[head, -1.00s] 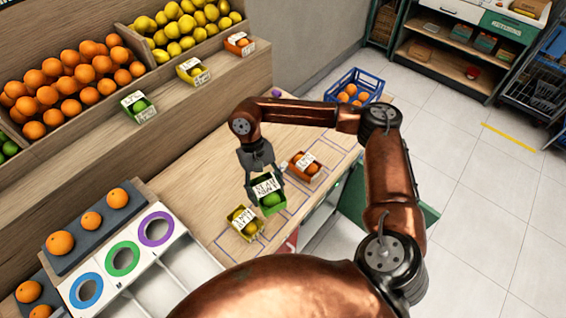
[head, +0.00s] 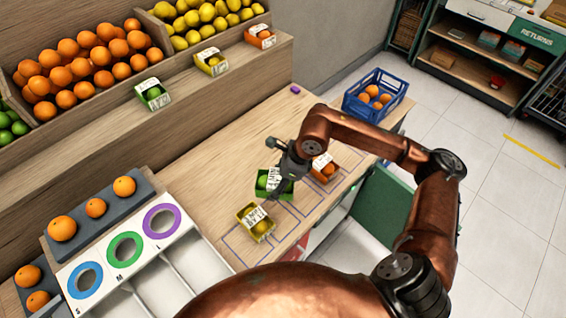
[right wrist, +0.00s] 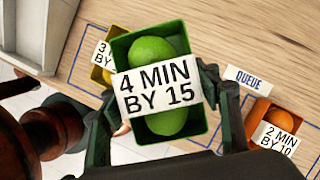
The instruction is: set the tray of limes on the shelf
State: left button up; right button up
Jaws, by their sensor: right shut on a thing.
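My right gripper (head: 282,178) is shut on a green tray of limes (head: 264,187) with a white label on it. In the right wrist view the fingers (right wrist: 160,112) grip the tray's two sides, and two limes (right wrist: 152,50) show around a label reading "4 MIN BY 15". The tray appears held a little above the wooden counter, behind the marked queue boxes. The wooden shelf (head: 105,124) runs along the back left, with another green lime tray (head: 153,94), a yellow lemon tray (head: 211,62) and an orange tray (head: 260,37) standing on it. My left gripper is out of view.
A yellow lemon tray (head: 256,222) and an orange tray (head: 323,168) stand on the counter near the held tray. A blue crate of oranges (head: 376,95) is at the far end. The counter between queue and shelf (head: 215,160) is mostly clear.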

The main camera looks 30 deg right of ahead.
jog(key=m, duration=0.1)
jog(key=w+m+t+h, duration=0.1)
jog(key=m, duration=0.1)
jog(key=shift+r+b, duration=0.1)
jog(key=shift+b, duration=0.2)
jog(key=m, duration=0.2)
jog(key=m+h, duration=0.1)
jog(key=shift+w+d+r+m+t+b, duration=0.2)
jog(key=shift+w+m+t+b, duration=0.1)
jog(key=shift+w+m, duration=0.2)
jog(key=shift+m, duration=0.2)
jog(key=shift+w+d, duration=0.1)
jog(key=shift+w, duration=0.15)
jog(key=w+d+f, duration=0.1)
jog(key=w+f, duration=0.2)
jog(key=w, duration=0.1)
jog(key=w+d+f, duration=0.2)
jog(key=w+f, duration=0.1)
jog(key=w, duration=0.1)
jog(key=w+d+f, duration=0.1)
jog(key=w+f, duration=0.2)
jog(key=w, duration=0.1)
jog(key=shift+d, duration=0.25)
jog(key=shift+w+f, duration=0.15)
jog(key=shift+f, duration=0.15)
notch_tip(320, 180, down, 3)
jog(key=shift+w+d+f, duration=0.15)
jog(key=shift+f, duration=0.05)
